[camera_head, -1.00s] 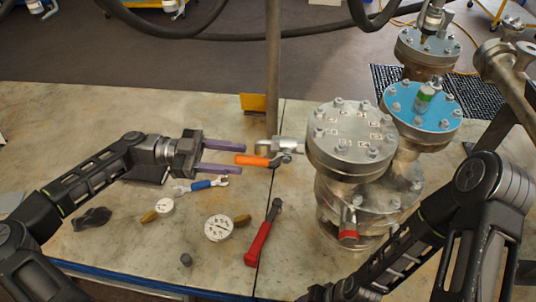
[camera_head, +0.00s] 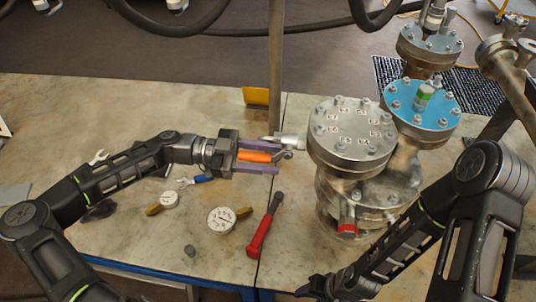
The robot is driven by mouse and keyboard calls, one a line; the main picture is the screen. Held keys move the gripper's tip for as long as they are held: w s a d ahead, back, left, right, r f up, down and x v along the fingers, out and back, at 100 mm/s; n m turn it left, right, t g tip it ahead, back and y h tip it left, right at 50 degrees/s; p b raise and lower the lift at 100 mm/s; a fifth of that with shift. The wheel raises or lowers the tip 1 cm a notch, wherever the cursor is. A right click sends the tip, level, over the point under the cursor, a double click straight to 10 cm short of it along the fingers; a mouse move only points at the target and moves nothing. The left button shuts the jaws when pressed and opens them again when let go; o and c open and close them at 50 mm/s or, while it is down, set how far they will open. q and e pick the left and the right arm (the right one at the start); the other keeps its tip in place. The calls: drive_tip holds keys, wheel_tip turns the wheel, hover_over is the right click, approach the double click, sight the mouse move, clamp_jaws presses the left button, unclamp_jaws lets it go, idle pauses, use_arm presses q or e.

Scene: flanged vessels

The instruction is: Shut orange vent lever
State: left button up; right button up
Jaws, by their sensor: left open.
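The orange vent lever (camera_head: 255,156) sticks out to the left from a small valve on the pipe stub (camera_head: 290,141) at the left side of the flanged vessel (camera_head: 352,135). My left gripper (camera_head: 277,158) is open, with its purple fingers pointing right. One finger is on the far side of the lever and one on the near side, so the lever lies between them. I cannot tell whether either finger touches it. My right gripper (camera_head: 312,288) is low at the bottom of the view, its fingers not clear.
A red-handled tool (camera_head: 262,232), a white dial gauge (camera_head: 221,219), a smaller gauge (camera_head: 169,199) and a blue-handled wrench (camera_head: 200,179) lie on the table. A vertical post (camera_head: 275,70) stands behind the lever. A blue-topped vessel (camera_head: 420,105) stands at right.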

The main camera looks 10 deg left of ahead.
use_arm(q)
drive_tip(key=shift+f, duration=0.1)
drive_tip(key=c, duration=0.9)
clamp_jaws()
